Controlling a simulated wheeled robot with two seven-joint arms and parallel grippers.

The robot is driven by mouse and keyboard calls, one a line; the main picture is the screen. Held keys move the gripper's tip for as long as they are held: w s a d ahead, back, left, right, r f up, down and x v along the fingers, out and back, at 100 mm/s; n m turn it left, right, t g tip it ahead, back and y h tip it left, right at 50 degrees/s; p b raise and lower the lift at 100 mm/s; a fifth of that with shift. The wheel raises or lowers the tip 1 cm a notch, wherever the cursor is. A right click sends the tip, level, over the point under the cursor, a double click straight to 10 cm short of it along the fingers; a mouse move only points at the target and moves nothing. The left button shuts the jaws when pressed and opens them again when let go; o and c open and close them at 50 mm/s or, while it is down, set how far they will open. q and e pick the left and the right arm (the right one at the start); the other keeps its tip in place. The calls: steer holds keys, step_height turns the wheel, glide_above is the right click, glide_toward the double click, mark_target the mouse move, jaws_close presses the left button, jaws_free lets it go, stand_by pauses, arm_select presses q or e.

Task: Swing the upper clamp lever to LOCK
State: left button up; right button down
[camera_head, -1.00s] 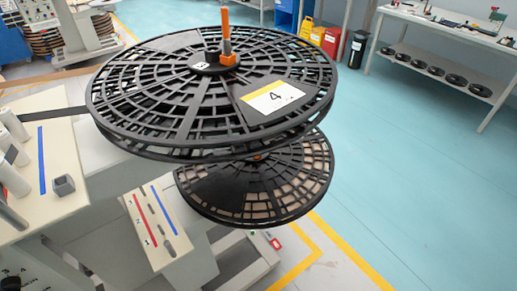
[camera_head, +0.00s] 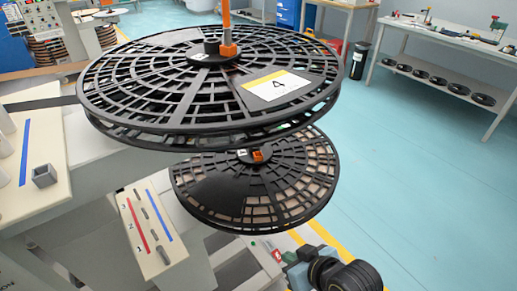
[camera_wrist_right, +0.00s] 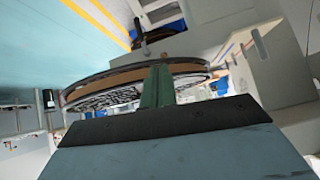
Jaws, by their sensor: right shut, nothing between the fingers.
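The upper clamp lever (camera_head: 226,25) is orange with a grey section and stands upright on the hub of the upper black reel (camera_head: 130,95). My right gripper (camera_head: 290,258) is at the bottom edge of the head view, below and to the right of both reels and well apart from the lever. In the right wrist view its green fingers (camera_wrist_right: 157,85) are together and empty, with a reel (camera_wrist_right: 130,75) beyond them. My left gripper is in neither view.
A lower black reel (camera_head: 215,190) with an orange hub piece (camera_head: 257,156) sits under the upper one. A cream panel with red and blue stripes (camera_head: 150,230) is to the left. A workbench (camera_head: 440,35) stands far right. The blue floor (camera_head: 420,170) is clear.

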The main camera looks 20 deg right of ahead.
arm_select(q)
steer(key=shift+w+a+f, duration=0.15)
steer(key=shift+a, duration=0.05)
arm_select(e)
steer(key=w+r+m+t, duration=0.2)
steer(key=w+r+t, duration=0.3)
steer(key=r+t, duration=0.2)
steer(key=w+r+m+t, duration=0.3)
steer(key=w+r+t, duration=0.2)
steer(key=r+t, duration=0.3)
steer(key=shift+w+d+r, duration=0.3)
steer(key=shift+w+r, duration=0.05)
steer(key=shift+r, duration=0.95)
